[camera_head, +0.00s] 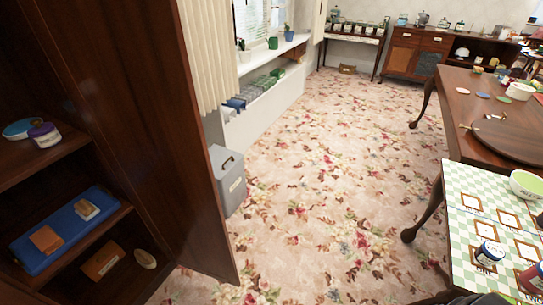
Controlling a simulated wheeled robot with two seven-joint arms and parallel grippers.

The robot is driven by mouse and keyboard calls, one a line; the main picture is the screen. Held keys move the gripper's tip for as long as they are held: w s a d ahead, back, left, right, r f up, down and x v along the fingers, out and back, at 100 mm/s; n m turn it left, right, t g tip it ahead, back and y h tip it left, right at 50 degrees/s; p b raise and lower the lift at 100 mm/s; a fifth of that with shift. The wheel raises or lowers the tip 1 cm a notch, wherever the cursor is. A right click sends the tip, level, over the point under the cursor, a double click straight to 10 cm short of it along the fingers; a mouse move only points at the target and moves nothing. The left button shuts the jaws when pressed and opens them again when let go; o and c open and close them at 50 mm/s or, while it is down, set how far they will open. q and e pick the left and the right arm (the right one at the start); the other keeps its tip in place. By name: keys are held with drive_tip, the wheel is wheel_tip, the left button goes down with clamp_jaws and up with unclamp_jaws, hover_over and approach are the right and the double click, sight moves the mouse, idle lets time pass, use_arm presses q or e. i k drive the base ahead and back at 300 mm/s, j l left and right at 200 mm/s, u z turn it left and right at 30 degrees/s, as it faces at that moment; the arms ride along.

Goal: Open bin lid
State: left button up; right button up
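A grey bin (229,188) stands on the floor just behind the open dark wooden cabinet door, left of the picture's middle. Its lid (224,161) looks shut, with a dark handle or recess on top. The bin's lower left side is hidden by the door. Neither of my grippers can be made out in the head view.
A dark wooden cabinet door (150,130) stands open at the left, beside shelves with a blue tray (62,240). A wooden table (490,105) and a checkered tabletop (470,245) stand at the right. The floral carpet (320,190) between is clear.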

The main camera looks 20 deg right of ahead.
sight(223, 161)
drive_tip(key=z, duration=0.1)
drive_tip(key=i+l, duration=0.2)
drive_tip(key=l, duration=0.15)
drive_tip(key=i+l, duration=0.25)
drive_tip(key=l, duration=0.15)
drive_tip(key=i+l+u, duration=0.1)
drive_tip(key=l, duration=0.25)
drive_tip(key=i+l, duration=0.5)
drive_tip(key=l, duration=0.3)
